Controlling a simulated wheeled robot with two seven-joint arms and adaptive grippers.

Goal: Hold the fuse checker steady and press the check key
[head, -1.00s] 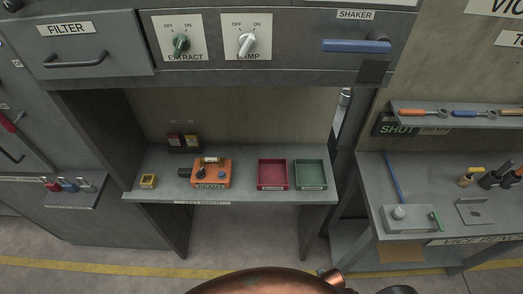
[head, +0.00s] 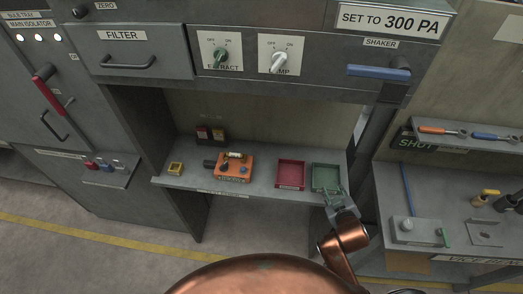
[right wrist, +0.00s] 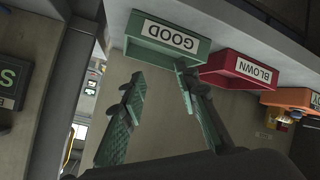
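The fuse checker (head: 234,171) is an orange box on the shelf of the test bench, with a fuse-like brass cylinder (head: 235,155) on top, a dark part at its left side and a small blue round key (head: 244,169) on its top right. Its orange end also shows at the right edge of the right wrist view (right wrist: 286,97). My right gripper (head: 333,191) is at the bench's front right, by the green tray and well right of the checker. In the right wrist view its two green-grey fingers (right wrist: 158,70) stand apart with nothing between them. My left gripper is not in view.
A red tray (head: 291,186) labelled BLOWN and a green tray (head: 314,180) labelled GOOD lie between the checker and my right gripper. A small yellow block (head: 175,169) sits at the left. The cabinet with switches (head: 220,54) overhangs the bench.

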